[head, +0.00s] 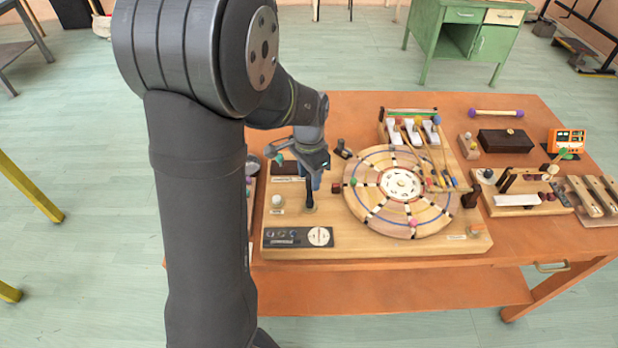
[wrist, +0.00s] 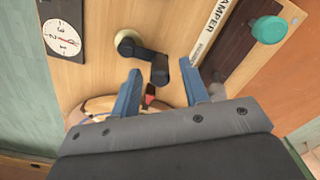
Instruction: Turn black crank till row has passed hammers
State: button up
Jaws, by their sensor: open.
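The black crank (head: 309,203) stands at the left of the wooden board, its black arm and knob in the wrist view (wrist: 155,60) extending from a pale round hub (wrist: 128,42). My gripper (head: 314,172) is open at the crank. In the wrist view its blue fingertips (wrist: 159,68) appear on either side of the crank's knob; contact cannot be told. The round wooden wheel (head: 375,207) has a green peg (head: 353,181) at left, a pink peg (head: 413,222) at front and several pegs at right. Coloured hammer heads (head: 418,121) are behind it, with thin sticks reaching over the wheel.
A teal knob (wrist: 270,30) stands by a DAMPER label (wrist: 213,25). A panel with a white dial (head: 320,237) lies at the board's front left. A dark box (head: 506,141) and other percussion pieces occupy the table's right. The table's front right (head: 530,240) is bare.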

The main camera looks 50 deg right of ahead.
jog(key=shift+f, duration=0.65)
grip_shut()
